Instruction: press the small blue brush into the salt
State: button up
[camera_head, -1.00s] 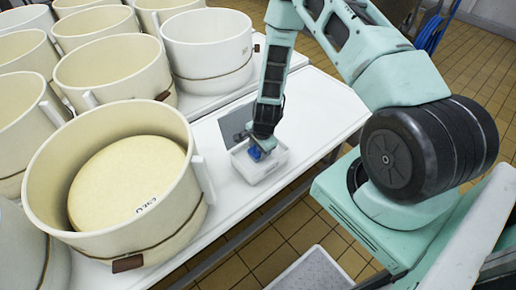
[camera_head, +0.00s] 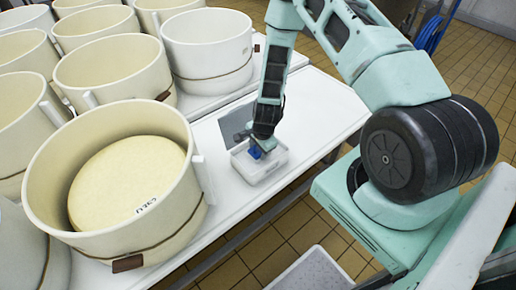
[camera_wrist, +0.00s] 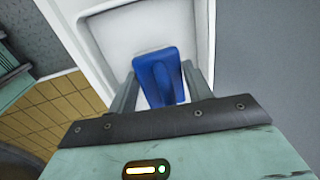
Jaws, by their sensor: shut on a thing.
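The small blue brush (camera_wrist: 160,76) is held between the two fingers of my gripper (camera_wrist: 160,92) in the wrist view. In the head view the blue brush (camera_head: 255,152) shows at the lower end of my gripper (camera_head: 262,145), over a white tub (camera_head: 262,177) on the white table. The wrist view shows the pale inside of the tub (camera_wrist: 98,43) under and beyond the brush. White matter fills its floor, but its grain is too fine to make out. Whether the brush's underside touches it is hidden.
A grey flat panel (camera_head: 236,122) lies behind the tub. A large cream vat with a pale yellow round (camera_head: 128,180) in it stands to the left, and several more vats stand behind. The white table (camera_head: 325,100) is bare to the right of the tub.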

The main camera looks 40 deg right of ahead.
jog(key=shift+r+p, duration=2.5)
jog(key=shift+r, duration=1)
